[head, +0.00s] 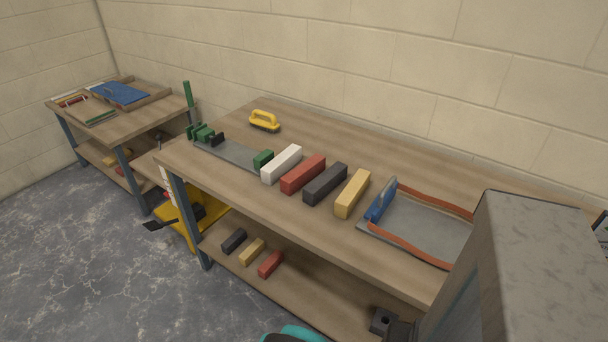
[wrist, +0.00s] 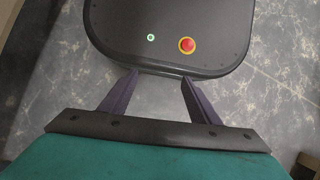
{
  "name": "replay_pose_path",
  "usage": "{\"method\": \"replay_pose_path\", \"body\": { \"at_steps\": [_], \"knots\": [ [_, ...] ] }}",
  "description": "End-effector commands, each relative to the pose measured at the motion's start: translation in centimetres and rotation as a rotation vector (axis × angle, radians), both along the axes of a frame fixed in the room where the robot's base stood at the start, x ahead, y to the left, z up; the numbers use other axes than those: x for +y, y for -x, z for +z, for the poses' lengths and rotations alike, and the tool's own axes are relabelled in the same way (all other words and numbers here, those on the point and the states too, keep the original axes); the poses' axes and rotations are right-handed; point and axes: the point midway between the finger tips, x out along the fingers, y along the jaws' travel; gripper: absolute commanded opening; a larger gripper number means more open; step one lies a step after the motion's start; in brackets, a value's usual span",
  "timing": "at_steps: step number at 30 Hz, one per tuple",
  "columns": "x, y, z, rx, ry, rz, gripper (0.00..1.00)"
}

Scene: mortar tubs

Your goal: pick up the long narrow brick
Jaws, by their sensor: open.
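Several elongated bricks lie side by side on the workbench in the head view: a white brick (head: 281,164), a red brick (head: 303,174), a dark grey brick (head: 325,184) and a yellow brick (head: 352,193). They look close in size, and I cannot tell for sure which is the long narrow one. My gripper (wrist: 159,79) is open and empty in the wrist view, with two dark fingers spread above my own base and the floor. It is away from the bricks, and no brick shows in the wrist view.
A green-clamped tool lies left of the bricks, and a yellow-handled float (head: 264,121) behind. A grey board (head: 430,225) with orange edges lies right. Small bricks (head: 252,251) lie on the lower shelf. A second bench (head: 140,122) stands left. The workbench's right end is hidden.

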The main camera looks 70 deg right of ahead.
Motion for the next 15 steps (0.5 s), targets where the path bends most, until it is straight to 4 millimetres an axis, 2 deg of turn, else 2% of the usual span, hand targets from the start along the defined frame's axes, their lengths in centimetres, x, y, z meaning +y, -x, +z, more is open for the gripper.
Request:
{"method": "replay_pose_path", "body": {
  "at_steps": [8,15],
  "knots": [
    [-5.1,-6.6,5.1,-0.097,-0.058,0.113,0.56],
    [-11.4,-11.6,10.7,-0.183,-0.088,0.243,0.56]
  ]
}}
